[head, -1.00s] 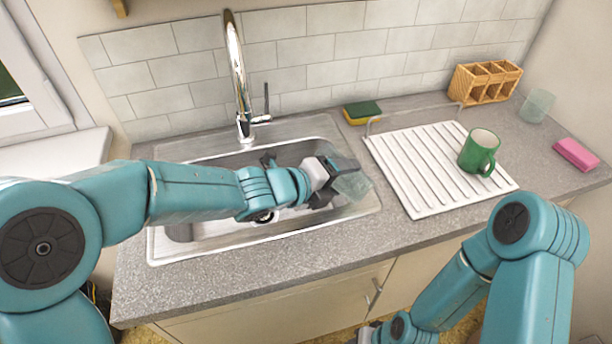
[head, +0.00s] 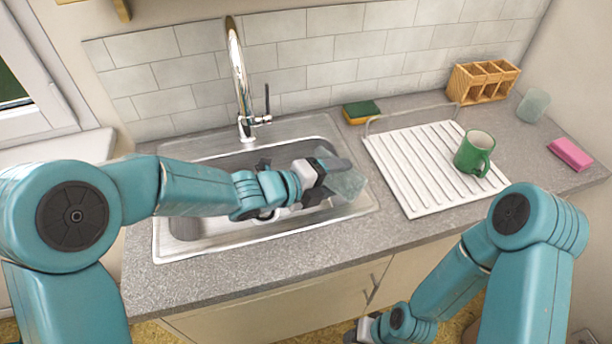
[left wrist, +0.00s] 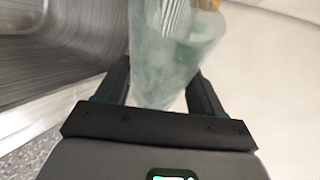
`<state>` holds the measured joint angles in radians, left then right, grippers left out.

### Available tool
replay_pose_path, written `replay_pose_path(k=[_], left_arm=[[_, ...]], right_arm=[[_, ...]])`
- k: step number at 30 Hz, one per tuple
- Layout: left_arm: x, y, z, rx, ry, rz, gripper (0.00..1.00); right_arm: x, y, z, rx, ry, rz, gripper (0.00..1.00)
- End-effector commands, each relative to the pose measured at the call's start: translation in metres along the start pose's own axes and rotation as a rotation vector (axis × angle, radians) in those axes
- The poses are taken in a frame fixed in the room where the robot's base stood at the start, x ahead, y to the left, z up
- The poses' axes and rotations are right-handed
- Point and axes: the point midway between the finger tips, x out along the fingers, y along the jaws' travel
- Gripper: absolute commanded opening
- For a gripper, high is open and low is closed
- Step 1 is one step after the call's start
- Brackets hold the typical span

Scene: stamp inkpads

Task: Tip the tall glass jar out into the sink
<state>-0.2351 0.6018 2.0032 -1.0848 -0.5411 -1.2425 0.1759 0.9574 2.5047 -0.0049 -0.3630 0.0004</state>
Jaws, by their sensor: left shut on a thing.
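The tall glass jar (head: 346,184) is pale, see-through and tilted, over the right end of the steel sink (head: 222,240). My left gripper (head: 334,171) is shut on it, coming in from the left above the basin. In the left wrist view the jar (left wrist: 170,65) sits between the two dark fingers (left wrist: 165,92), its far end cut off by the top edge. I cannot tell whether anything is inside it. My right gripper (head: 362,331) is low at the bottom edge, in front of the cabinets, and its jaws are not clear.
A chrome tap (head: 240,80) rises behind the basin. A white ribbed drainboard (head: 412,172) right of the sink carries a green mug (head: 473,153). A sponge (head: 361,112), a wooden caddy (head: 483,82), another glass (head: 534,104) and a pink block (head: 570,153) stand around it.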

Motion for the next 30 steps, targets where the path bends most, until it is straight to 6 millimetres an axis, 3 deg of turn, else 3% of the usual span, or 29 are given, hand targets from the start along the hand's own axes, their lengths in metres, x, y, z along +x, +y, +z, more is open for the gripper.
replay_pose_path(k=[30], left_arm=[[0.003, 0.0001, -0.005, -0.068, 0.028, -0.028, 0.19]], right_arm=[[-0.0078, -0.0028, 0.0002, 0.0, 0.0, 0.0, 0.43]])
